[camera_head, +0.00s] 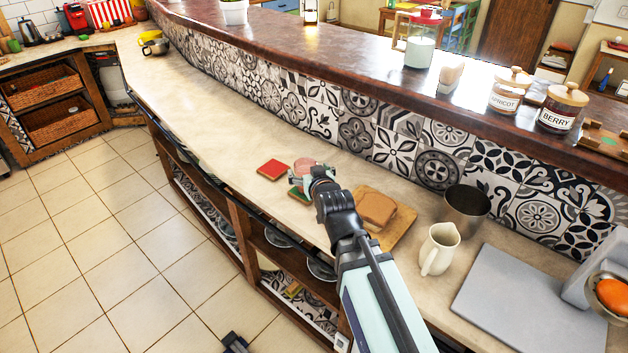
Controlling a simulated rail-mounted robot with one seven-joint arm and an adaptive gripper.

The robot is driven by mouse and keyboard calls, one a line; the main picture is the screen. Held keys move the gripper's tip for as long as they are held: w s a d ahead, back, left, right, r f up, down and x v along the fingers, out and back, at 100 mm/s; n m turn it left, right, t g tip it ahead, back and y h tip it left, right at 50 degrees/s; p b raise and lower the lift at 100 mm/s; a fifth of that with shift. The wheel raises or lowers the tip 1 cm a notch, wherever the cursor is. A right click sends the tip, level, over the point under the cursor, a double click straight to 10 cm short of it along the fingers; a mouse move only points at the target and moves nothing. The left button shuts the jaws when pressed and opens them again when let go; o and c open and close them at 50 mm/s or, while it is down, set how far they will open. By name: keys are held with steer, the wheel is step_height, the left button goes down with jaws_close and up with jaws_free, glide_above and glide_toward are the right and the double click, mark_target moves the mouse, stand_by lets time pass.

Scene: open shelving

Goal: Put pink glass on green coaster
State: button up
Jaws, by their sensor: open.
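The pink glass (304,165) is on the counter near its middle, partly hidden by my gripper (301,180). My gripper is open, right at the glass; I cannot tell whether its fingers touch it. A bit of the green coaster (295,194) shows just below my gripper, and the rest is hidden. The glass appears close to the green coaster, but I cannot tell whether its base rests on it. A red coaster (273,169) lies flat and empty just to the left.
Right of my gripper are a wooden board with bread (377,208), a cream jug (439,248), a metal pot (465,208) and a grey slab (530,300). A tiled wall (357,135) rises behind. The counter to the left (215,105) is clear.

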steer(key=shift+f+b, duration=0.25)
steer(key=shift+b, duration=1)
steer(key=shift+r+b, duration=0.1)
steer(key=shift+b, duration=0.55)
steer(key=shift+b+v, duration=2.9)
steer(key=shift+b, duration=2.4)
steer(key=shift+r, duration=0.15)
steer(key=shift+a, duration=0.1)
